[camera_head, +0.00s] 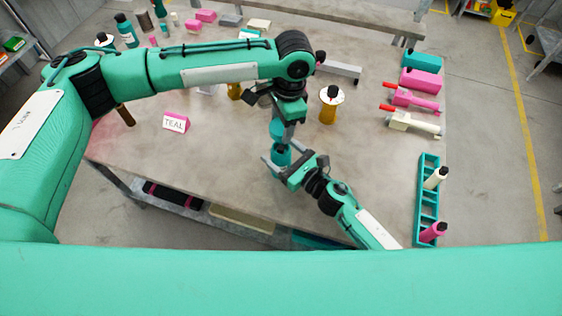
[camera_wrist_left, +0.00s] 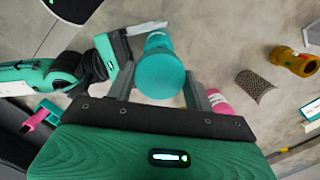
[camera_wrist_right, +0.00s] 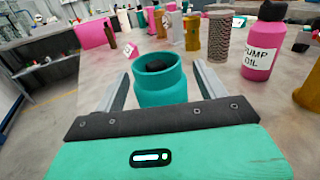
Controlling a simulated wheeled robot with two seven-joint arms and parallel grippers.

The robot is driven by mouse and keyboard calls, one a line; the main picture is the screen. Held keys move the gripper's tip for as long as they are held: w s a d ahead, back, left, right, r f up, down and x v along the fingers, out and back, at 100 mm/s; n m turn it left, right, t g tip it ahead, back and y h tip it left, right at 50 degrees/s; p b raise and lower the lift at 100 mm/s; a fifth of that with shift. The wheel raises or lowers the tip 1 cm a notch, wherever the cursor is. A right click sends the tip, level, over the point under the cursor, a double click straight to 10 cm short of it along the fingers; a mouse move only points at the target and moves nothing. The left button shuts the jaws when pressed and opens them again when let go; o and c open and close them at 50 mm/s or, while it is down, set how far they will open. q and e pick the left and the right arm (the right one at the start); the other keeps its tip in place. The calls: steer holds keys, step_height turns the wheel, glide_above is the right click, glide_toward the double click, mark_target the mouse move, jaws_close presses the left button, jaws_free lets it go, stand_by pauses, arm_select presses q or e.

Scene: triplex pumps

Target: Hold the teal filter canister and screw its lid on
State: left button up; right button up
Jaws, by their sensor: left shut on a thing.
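The teal canister (camera_head: 282,157) stands upright on the table. The right wrist view shows its round top with a dark middle (camera_wrist_right: 158,85). My right gripper (camera_head: 284,162) reaches in from the lower right. Its two fingers (camera_wrist_right: 161,72) stand on either side of the canister with a gap showing on each side. My left gripper (camera_head: 280,122) points down above the canister, shut on a teal round lid (camera_head: 277,130). The lid shows as a disc between the fingers in the left wrist view (camera_wrist_left: 160,76). Whether lid and canister touch cannot be told.
An ochre bottle with a white disc (camera_head: 330,105) stands to the right. A teal rack (camera_head: 427,190) holds bottles at the right edge. A pink PUMP OIL bottle (camera_wrist_right: 261,50) and a mesh cylinder (camera_wrist_right: 217,38) stand behind the canister.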

steer(key=c, duration=1.3)
arm_select(q)
glide_above(281, 148)
steer(key=shift+w+d+f, duration=0.1)
steer(key=shift+w+f, duration=0.05)
steer(key=shift+f, duration=2.3)
arm_select(e)
steer(key=shift+c, duration=0.2)
arm_select(q)
steer(key=shift+f, duration=0.9)
steer(key=shift+f, duration=0.55)
